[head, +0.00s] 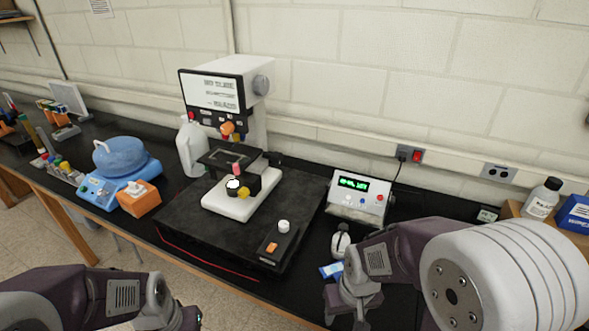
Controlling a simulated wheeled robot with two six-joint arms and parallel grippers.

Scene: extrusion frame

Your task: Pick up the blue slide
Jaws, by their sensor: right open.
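A small blue and white piece (331,270), which looks like the blue slide, lies on the black bench top near its front edge. My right gripper (344,313) is in front of it and lower in the picture, with its jaws open and nothing seen between them. A gap shows between the gripper and the slide, though the depth is hard to judge. My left gripper (188,320) is at the bottom edge, mostly cut off, so its jaws cannot be made out.
A microscope with a screen (212,88) stands on a black platform (190,215). A small white device (341,240) stands just behind the slide, and a control box with a green display (357,196) behind that. A blue centrifuge-like device (128,160) and orange block (140,198) are at left.

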